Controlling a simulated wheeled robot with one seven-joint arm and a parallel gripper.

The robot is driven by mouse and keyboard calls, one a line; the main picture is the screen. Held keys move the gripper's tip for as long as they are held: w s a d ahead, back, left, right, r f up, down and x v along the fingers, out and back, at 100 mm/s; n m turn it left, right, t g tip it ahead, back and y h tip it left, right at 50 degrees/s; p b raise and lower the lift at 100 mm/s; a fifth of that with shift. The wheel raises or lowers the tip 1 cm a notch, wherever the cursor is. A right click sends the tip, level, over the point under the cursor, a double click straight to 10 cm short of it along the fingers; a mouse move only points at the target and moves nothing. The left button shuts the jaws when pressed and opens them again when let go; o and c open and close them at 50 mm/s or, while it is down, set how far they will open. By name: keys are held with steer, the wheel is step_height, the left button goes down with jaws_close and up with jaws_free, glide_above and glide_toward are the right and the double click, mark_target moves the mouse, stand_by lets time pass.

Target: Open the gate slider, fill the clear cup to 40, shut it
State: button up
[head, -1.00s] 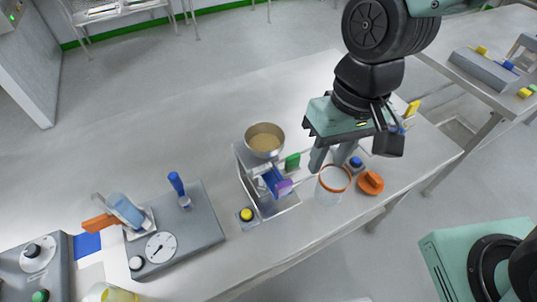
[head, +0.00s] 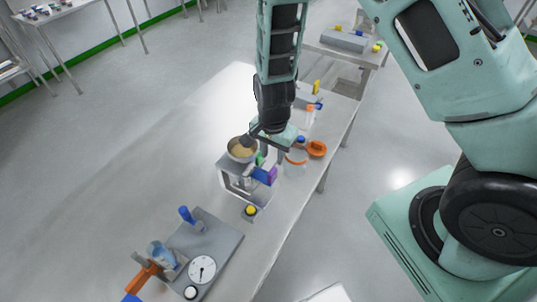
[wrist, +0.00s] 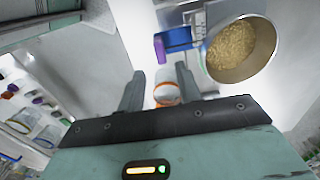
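The clear cup (head: 296,164) has an orange rim and stands upright on the bench beside the dispenser stand. It also shows between my fingers, farther off, in the wrist view (wrist: 166,94). A metal hopper bowl (head: 242,150) of tan granules tops the stand, seen in the wrist view too (wrist: 243,49). Below it is a blue gate slider (head: 260,174) with a purple tab (head: 272,176), seen in the wrist view (wrist: 160,48). I cannot tell how far the gate is open. My gripper (head: 272,157) is open and empty above the bench, near the slider; its fingertips (wrist: 159,72) are apart.
An orange lid-like disc (head: 317,149) and a blue-topped item (head: 300,140) lie close to the cup. A yellow button (head: 250,210) sits before the stand. A grey panel with a blue lever (head: 187,214) and a dial (head: 202,269) is nearer. The bench's left side is clear.

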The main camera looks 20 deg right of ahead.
mark_target(272, 171)
steer(key=shift+f+b, duration=4)
steer(key=shift+f, duration=1)
jaws_close()
